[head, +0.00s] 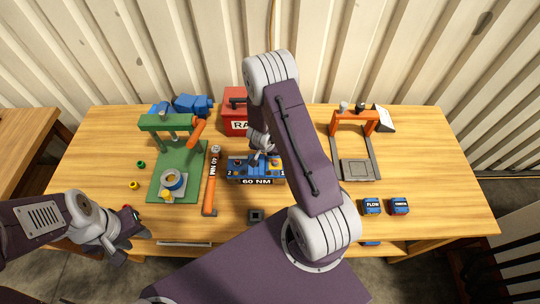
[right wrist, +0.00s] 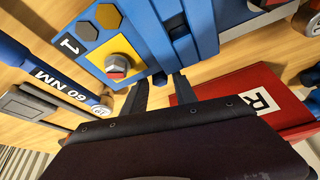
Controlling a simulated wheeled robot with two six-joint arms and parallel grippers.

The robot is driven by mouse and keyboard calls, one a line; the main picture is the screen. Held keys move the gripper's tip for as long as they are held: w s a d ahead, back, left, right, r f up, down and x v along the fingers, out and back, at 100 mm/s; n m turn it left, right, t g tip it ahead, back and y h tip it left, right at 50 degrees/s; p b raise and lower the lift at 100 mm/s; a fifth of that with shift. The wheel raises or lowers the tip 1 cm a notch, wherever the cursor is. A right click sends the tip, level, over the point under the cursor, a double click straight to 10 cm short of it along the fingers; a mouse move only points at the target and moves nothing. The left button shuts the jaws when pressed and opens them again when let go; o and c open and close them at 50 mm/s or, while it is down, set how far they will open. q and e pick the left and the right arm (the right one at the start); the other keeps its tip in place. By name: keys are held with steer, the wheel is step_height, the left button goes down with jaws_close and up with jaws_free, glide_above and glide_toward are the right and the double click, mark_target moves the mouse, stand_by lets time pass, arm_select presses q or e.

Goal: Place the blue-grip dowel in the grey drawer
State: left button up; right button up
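I cannot make out a dowel with a blue grip in either view. A blue bar marked 60 NM (head: 256,181) lies along the front of a blue fixture (head: 240,166); it also shows in the right wrist view (right wrist: 50,80). No grey drawer shows plainly; a pale handle (head: 185,243) sits on the bench's front edge. My left gripper (head: 140,222) is at the bench's front left, its fingers apart and empty. My right gripper (right wrist: 160,92) is open beside the blue fixture (right wrist: 150,40), with nothing clearly between its fingers. In the head view my right arm hides much of it.
A green press (head: 165,150) stands at left, with an orange 40 NM wrench (head: 211,185) beside it. A red box (head: 234,115) is behind the fixture. An orange-arched stand (head: 358,168) and small boxes (head: 371,206) are at right. The far right bench is clear.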

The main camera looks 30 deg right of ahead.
steer(key=shift+w+f, duration=0.1)
jaws_close()
steer(key=shift+r, duration=0.2)
step_height(320, 180, up, 7)
steer(key=p, duration=0.4)
steer(key=s+d+b, duration=0.9)
steer(key=s+d, duration=0.2)
steer(key=d, duration=0.3)
steer(key=shift+s+f, duration=0.15)
